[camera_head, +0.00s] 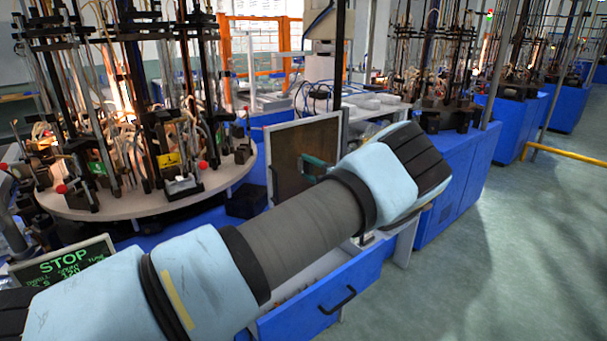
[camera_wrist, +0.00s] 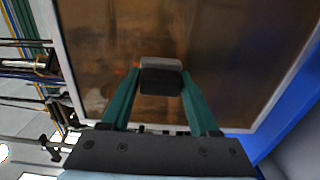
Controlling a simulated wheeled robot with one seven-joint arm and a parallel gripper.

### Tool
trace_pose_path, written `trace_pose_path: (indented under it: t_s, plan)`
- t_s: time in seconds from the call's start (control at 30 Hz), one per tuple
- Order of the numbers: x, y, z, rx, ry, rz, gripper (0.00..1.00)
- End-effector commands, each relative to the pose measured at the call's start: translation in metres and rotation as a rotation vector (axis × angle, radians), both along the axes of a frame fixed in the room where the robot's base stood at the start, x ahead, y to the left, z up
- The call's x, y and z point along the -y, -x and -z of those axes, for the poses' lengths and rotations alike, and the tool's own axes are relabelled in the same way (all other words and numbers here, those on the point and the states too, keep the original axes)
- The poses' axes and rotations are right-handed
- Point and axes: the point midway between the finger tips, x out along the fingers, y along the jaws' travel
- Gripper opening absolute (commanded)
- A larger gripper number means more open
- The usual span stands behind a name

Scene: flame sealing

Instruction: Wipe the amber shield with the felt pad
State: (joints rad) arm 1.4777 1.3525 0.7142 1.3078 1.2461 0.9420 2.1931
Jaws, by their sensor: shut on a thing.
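The amber shield (camera_head: 290,140) is a brown translucent panel in a pale frame, standing upright behind my arm in the head view. It fills most of the wrist view (camera_wrist: 230,60). My gripper (camera_wrist: 161,80) has green fingers closed on the felt pad (camera_wrist: 161,82), a small block with a dark grey face and a lighter grey top. The pad is in front of the shield's middle in the wrist view; I cannot tell whether it touches the panel.
A round machine table (camera_head: 215,195) with rods, burners and flames stands at the left. A screen (camera_head: 65,262) reading STOP is at lower left. An open blue drawer (camera_head: 325,300) lies below my arm. The floor (camera_head: 510,240) at the right is clear.

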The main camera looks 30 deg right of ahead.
Motion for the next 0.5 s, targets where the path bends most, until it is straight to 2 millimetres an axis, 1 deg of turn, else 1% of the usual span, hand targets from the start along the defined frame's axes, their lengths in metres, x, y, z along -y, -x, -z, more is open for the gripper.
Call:
trace_pose_path:
  t_s: [0.17, 0.5]
  plan:
    - [0.006, -0.001, 0.001, 0.0, 0.001, 0.0, 0.17]
    - [0.032, -0.01, 0.002, 0.002, 0.003, 0.0, 0.17]
